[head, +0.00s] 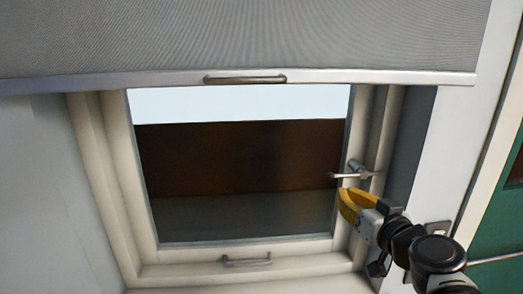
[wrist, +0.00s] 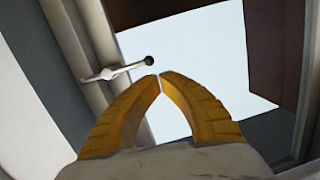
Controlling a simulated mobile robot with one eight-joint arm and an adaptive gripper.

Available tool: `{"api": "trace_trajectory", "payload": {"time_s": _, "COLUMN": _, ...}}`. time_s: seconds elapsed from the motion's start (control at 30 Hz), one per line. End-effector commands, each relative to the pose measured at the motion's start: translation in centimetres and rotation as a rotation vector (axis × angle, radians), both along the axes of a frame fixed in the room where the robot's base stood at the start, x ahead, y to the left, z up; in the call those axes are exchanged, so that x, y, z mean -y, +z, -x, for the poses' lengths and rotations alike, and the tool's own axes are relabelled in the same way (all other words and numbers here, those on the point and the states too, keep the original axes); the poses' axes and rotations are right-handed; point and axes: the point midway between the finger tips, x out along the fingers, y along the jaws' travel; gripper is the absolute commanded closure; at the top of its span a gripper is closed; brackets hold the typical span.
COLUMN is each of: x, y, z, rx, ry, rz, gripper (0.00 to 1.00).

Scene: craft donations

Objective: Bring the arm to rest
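My gripper (head: 345,195) has yellow fingers and is in front of the right side of a window, just below its metal handle (head: 355,172). In the wrist view the two fingertips (wrist: 160,77) nearly meet, with only a thin gap showing, and nothing is seen between them. The window handle (wrist: 115,71) lies just beyond and to the left of the fingertips there. I cannot tell whether a finger touches it. My arm comes in from the lower right of the head view.
A grey blind (head: 260,40) with a bar handle (head: 245,79) hangs over the window's top. The cream window frame (head: 118,170) has a lower pull (head: 247,260). A green panel (head: 500,230) with a rail stands at the far right. Space left of my gripper, before the glass, looks clear.

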Motion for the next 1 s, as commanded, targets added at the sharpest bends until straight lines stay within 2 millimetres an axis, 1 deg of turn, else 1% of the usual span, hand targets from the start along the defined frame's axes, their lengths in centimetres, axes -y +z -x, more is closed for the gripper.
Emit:
{"api": "trace_trajectory", "payload": {"time_s": 0.03, "x": -2.0, "y": -4.3, "z": 1.0, "rx": -0.051, "ry": 0.047, "rz": 0.003, "gripper": 1.0}}
{"api": "trace_trajectory", "payload": {"time_s": 0.07, "x": -3.2, "y": -6.4, "z": 1.6, "rx": -0.092, "ry": 0.074, "rz": 0.004, "gripper": 1.0}}
{"api": "trace_trajectory", "payload": {"time_s": 0.1, "x": -4.7, "y": -9.3, "z": 2.7, "rx": -0.154, "ry": 0.107, "rz": 0.007, "gripper": 1.0}}
{"api": "trace_trajectory", "payload": {"time_s": 0.17, "x": -6.4, "y": -13.8, "z": 4.5, "rx": -0.255, "ry": 0.142, "rz": 0.014, "gripper": 1.0}}
{"api": "trace_trajectory", "payload": {"time_s": 0.2, "x": -7.2, "y": -16.7, "z": 5.9, "rx": -0.326, "ry": 0.154, "rz": 0.022, "gripper": 1.0}}
{"api": "trace_trajectory", "payload": {"time_s": 0.27, "x": -7.9, "y": -21.0, "z": 8.0, "rx": -0.431, "ry": 0.155, "rz": 0.037, "gripper": 1.0}}
{"api": "trace_trajectory", "payload": {"time_s": 0.3, "x": -8.0, "y": -23.7, "z": 9.4, "rx": -0.497, "ry": 0.143, "rz": 0.048, "gripper": 1.0}}
{"api": "trace_trajectory", "payload": {"time_s": 0.4, "x": -7.4, "y": -29.1, "z": 12.6, "rx": -0.637, "ry": 0.087, "rz": 0.082, "gripper": 1.0}}
{"api": "trace_trajectory", "payload": {"time_s": 0.43, "x": -7.0, "y": -30.3, "z": 13.4, "rx": -0.67, "ry": 0.063, "rz": 0.093, "gripper": 1.0}}
{"api": "trace_trajectory", "payload": {"time_s": 0.5, "x": -6.1, "y": -32.5, "z": 15.0, "rx": -0.73, "ry": 0.013, "rz": 0.112, "gripper": 1.0}}
{"api": "trace_trajectory", "payload": {"time_s": 0.6, "x": -5.0, "y": -34.2, "z": 16.4, "rx": -0.779, "ry": -0.046, "rz": 0.133, "gripper": 1.0}}
{"api": "trace_trajectory", "payload": {"time_s": 0.73, "x": -4.3, "y": -34.6, "z": 17.0, "rx": -0.802, "ry": -0.081, "rz": 0.143, "gripper": 1.0}}
{"api": "trace_trajectory", "payload": {"time_s": 1.0, "x": -4.3, "y": -34.4, "z": 17.0, "rx": -0.801, "ry": -0.083, "rz": 0.143, "gripper": 1.0}}
